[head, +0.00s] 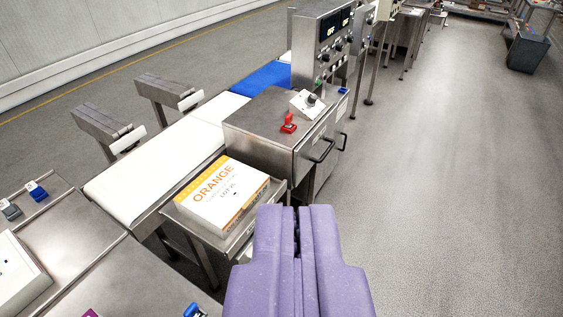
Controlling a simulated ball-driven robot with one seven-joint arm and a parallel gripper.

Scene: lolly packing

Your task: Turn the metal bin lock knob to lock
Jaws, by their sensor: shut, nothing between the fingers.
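The metal bin (262,121) is a steel box with a dark handle on its front, standing beside the conveyor near the middle of the view. A dark knob (311,99) sits on a white plate on its top, near the far right corner. Its pointing direction is too small to tell. My purple gripper (297,210) is shut and empty at the bottom centre. It is nearer to me than the bin and apart from the knob.
A red stamp-like object (289,123) stands on the bin top. An ORANGE carton (222,194) lies on a steel shelf in front of the bin. A control panel (324,45) rises behind. A white conveyor belt (158,161) runs along the left. Open floor (440,170) lies right.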

